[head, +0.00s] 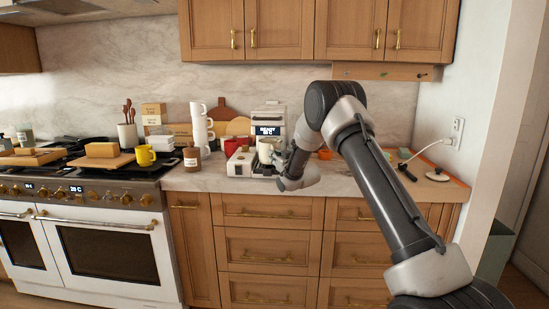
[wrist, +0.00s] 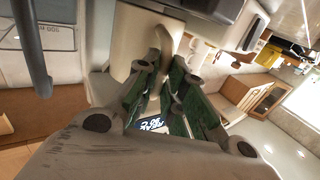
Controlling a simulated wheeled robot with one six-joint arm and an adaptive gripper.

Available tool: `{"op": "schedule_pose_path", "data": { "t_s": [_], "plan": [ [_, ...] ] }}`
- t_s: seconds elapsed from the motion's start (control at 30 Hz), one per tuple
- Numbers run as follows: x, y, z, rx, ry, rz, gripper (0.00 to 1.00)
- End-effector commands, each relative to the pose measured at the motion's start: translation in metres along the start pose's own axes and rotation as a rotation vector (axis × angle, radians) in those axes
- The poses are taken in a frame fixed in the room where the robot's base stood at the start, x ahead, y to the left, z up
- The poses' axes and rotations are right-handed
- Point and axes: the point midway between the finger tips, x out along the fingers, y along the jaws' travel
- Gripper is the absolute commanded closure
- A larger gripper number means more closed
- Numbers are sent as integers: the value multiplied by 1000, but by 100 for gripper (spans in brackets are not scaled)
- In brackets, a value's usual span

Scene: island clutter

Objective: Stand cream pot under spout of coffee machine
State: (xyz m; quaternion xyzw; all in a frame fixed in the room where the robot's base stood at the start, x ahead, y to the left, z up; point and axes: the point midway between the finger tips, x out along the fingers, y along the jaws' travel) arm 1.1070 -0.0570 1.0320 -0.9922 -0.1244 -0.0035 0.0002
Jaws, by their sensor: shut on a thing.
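The white coffee machine (head: 268,113) stands at the back of the counter with a lit display. The cream pot (head: 265,147) is in front of its lower part, partly hidden by my gripper (head: 281,159). In the wrist view the cream pot (wrist: 133,38) is large near the top, with its handle between the green-padded fingers of my gripper (wrist: 169,72). My gripper is shut on that handle. The spout is not clear, and I cannot tell whether the pot is directly beneath it or touches a surface below.
A white box-shaped thing (head: 239,168) and a red mug (head: 231,147) stand left of the pot. Further left are stacked white cups (head: 199,124), a brown jar (head: 192,157) and a yellow mug (head: 145,155).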

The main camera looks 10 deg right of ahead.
Motion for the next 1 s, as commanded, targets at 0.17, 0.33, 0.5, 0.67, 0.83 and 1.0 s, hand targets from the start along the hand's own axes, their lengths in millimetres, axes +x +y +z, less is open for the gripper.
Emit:
{"op": "schedule_pose_path", "data": {
  "t_s": [0.17,0.33,0.5,0.67,0.83,1.0],
  "plan": [
    [0,0,0,-1,3,0,100],
    [0,0,2,-1,3,0,100],
    [0,0,4,-1,3,0,100],
    [0,0,6,-1,3,0,100],
    [0,0,8,0,4,0,100],
    [0,0,10,0,3,0,100]
  ]
}}
